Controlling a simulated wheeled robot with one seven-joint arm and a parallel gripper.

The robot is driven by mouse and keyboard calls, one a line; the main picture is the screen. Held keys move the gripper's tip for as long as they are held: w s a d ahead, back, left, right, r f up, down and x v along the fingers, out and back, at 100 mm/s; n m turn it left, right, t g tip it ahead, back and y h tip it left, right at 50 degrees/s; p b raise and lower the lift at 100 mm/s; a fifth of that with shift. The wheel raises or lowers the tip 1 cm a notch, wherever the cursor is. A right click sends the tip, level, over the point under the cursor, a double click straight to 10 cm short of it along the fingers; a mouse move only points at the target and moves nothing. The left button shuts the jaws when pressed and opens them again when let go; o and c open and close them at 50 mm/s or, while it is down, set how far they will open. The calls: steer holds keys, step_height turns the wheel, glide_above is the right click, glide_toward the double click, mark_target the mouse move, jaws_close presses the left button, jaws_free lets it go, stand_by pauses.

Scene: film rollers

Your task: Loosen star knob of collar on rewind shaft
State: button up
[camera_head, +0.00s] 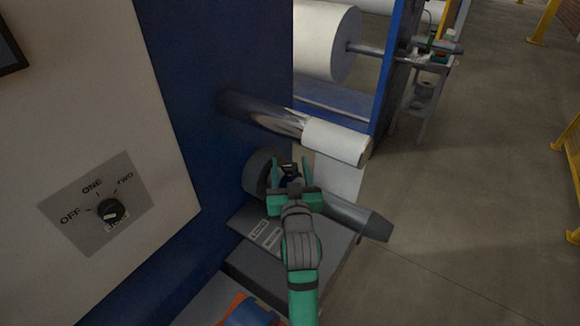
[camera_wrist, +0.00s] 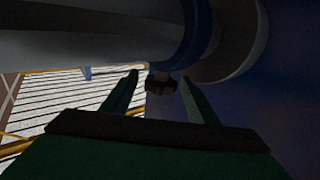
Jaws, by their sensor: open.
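My gripper (camera_head: 291,171) is open at the rewind shaft (camera_head: 355,216), beside the grey disc (camera_head: 257,170) near the blue machine wall. In the wrist view, my gripper's two green fingers (camera_wrist: 158,80) point at the underside of the shaft (camera_wrist: 75,45). A blue collar (camera_wrist: 203,35) sits around the shaft, against the pale disc (camera_wrist: 245,40). A small dark star knob (camera_wrist: 160,83) sticks out below the collar and shows between the fingertips. The picture is dark, and I cannot tell whether either finger touches the knob. My gripper mostly hides the collar in the head view.
A shiny upper roller (camera_head: 270,115) with a white sleeve (camera_head: 337,141) juts out above the gripper. A grey ledge (camera_head: 310,240) with labels lies below. A panel with a rotary switch (camera_head: 110,210) is at the left. The floor (camera_head: 470,200) to the right is open.

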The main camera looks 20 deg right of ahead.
steer(key=c, duration=1)
steer(key=shift+c, duration=0.2)
steer(key=shift+n+y, duration=0.5)
steer(key=shift+y, duration=0.3)
steer(key=shift+d+f+n+t+y, duration=0.1)
steer(key=shift+n+t+y, duration=0.2)
steer(key=shift+n+y, duration=1.5)
steer(key=shift+y, duration=1)
steer(key=o, duration=1)
